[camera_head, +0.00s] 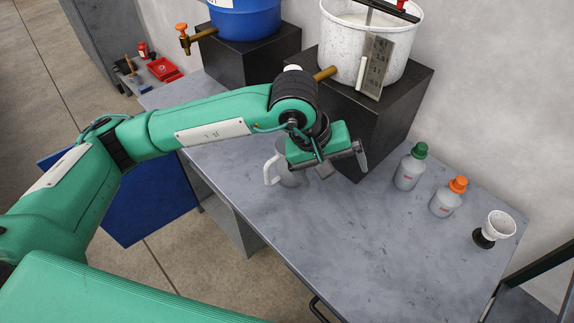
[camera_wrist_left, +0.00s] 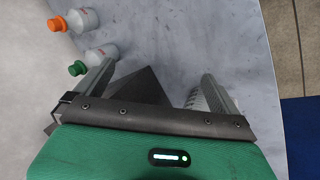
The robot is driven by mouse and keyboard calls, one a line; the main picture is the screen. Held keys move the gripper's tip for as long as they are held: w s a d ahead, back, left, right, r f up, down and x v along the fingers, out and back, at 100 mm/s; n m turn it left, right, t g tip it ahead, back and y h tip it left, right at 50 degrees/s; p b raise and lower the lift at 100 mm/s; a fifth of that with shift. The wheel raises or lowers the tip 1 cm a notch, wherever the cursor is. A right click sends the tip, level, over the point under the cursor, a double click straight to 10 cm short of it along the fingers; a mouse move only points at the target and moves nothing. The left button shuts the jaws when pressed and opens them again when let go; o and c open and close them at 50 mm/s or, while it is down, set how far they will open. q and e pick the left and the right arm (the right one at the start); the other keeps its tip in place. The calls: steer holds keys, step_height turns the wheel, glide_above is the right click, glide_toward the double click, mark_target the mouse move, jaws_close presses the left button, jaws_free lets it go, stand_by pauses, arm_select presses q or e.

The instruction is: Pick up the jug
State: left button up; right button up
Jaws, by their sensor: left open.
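The jug (camera_head: 272,172) is pale, with a handle on its left side, and stands on the grey table below my left forearm and wrist. My gripper hides part of it. My left gripper (camera_head: 343,164) is open and empty, just right of the jug in the head view. In the left wrist view the two fingers of the gripper (camera_wrist_left: 160,78) are spread apart. A pale ribbed part of the jug (camera_wrist_left: 196,99) shows beside the right finger, mostly hidden by the gripper. I cannot tell whether they touch. My right gripper is not in view.
A black block (camera_head: 390,115) with a white bucket (camera_head: 345,50) and tap stands behind the gripper. A blue bucket (camera_head: 245,22) stands on another block. A green-capped bottle (camera_head: 410,170), an orange-capped bottle (camera_head: 447,200) and a white cup (camera_head: 499,225) stand right. The table front (camera_head: 350,240) is clear.

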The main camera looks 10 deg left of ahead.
arm_select(q)
steer(key=w+a+r+t+y, duration=0.25)
steer(key=w+a+y, duration=0.3)
steer(key=a, duration=0.35)
steer(key=b, duration=0.3)
glide_toward(284, 166)
steer(key=w+f, duration=0.7)
steer(key=shift+f+m, duration=0.3)
steer(key=shift+m, duration=0.1)
steer(key=shift+s+d+t, duration=0.1)
steer(key=shift+t, duration=0.15)
steer(key=c, duration=1.7)
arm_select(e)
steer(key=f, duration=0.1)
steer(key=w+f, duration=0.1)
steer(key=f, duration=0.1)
arm_select(q)
steer(key=shift+r, duration=0.15)
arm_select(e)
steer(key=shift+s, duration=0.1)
